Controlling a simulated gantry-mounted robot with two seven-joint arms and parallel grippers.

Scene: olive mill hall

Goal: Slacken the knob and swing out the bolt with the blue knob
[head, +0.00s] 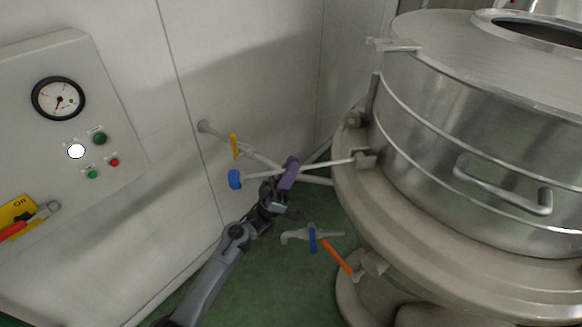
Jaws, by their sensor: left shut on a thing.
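The blue knob (235,179) is at the left end of a thin metal bolt (328,163). The bolt sticks out to the left from a bracket (366,158) on the side of the steel vessel (430,120), pointing away from it. My left gripper (289,173), with a purple part at its tip, comes up from below and is shut across the bolt between knob and bracket. The gripper covers part of the bolt, and the fingertip contact is hard to make out. The knob stands clear of the vessel. My right gripper is not in view.
A wall pipe has a yellow-handled valve (234,145) close behind the knob. Below are a tap with a blue lever (312,240) and an orange handle (338,258). A control panel (75,120) with gauge and buttons is at left. Green floor shows beneath.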

